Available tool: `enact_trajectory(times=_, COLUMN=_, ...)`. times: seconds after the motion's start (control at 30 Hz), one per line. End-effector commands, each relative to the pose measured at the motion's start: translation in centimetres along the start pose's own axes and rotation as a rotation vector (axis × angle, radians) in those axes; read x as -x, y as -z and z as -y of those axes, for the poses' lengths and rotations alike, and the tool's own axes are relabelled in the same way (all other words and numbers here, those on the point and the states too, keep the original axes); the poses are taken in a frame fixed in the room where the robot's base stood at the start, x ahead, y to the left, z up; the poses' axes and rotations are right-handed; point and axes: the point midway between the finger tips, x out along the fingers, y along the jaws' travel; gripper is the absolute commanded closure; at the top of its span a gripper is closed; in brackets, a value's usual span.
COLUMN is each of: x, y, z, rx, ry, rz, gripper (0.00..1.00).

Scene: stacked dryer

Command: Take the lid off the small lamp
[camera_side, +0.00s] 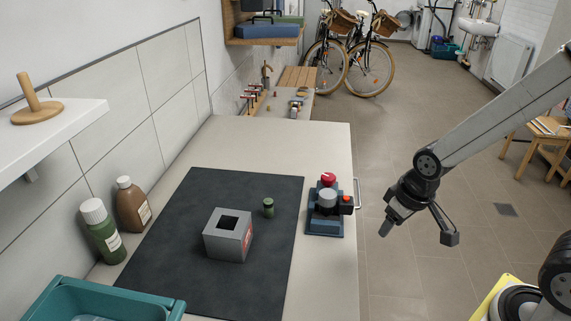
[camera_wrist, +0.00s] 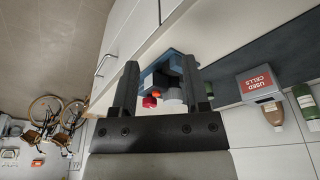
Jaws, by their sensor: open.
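A blue fixture (camera_side: 325,226) stands at the right edge of the counter. It carries a light grey round piece (camera_side: 327,197), a red knob (camera_side: 328,179) and a dark part with an orange-red end (camera_side: 347,200). It may hold the small lamp, but I cannot tell which part is the lid. The fixture (camera_wrist: 156,69) also shows between my fingers in the wrist view, with the red knob (camera_wrist: 149,102) and grey piece (camera_wrist: 172,96) partly hidden. My gripper (camera_side: 418,230) is open and empty, to the right of the counter, apart from the fixture.
A grey "USED CELLS" box (camera_side: 222,246) with a square opening and a small green cylinder (camera_side: 268,208) are on the dark mat (camera_side: 190,215). Two bottles (camera_side: 102,232) stand by the wall. A teal crate (camera_side: 110,284) is at front left.

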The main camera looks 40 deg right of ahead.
Motion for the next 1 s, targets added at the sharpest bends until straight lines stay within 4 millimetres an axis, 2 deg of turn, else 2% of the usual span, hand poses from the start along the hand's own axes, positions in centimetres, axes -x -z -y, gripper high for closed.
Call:
enact_trajectory(times=0.03, x=0.0, y=0.0, z=0.0, rx=0.000, ry=0.000, rz=0.000, gripper=0.41)
enact_trajectory(times=0.17, x=0.0, y=0.0, z=0.0, rx=0.000, ry=0.000, rz=0.000, gripper=0.00)
enact_trajectory(times=0.43, x=0.0, y=0.1, z=0.0, rx=0.002, ry=0.000, rz=0.000, gripper=0.00)
enact_trajectory(times=0.57, x=0.0, y=0.8, z=0.0, rx=0.014, ry=0.001, rz=0.002, gripper=0.00)
enact_trajectory(times=0.77, x=0.1, y=3.9, z=0.1, rx=0.071, ry=0.007, rz=0.018, gripper=0.00)
enact_trajectory(times=1.0, x=0.2, y=9.7, z=0.2, rx=0.193, ry=0.027, rz=0.045, gripper=0.00)
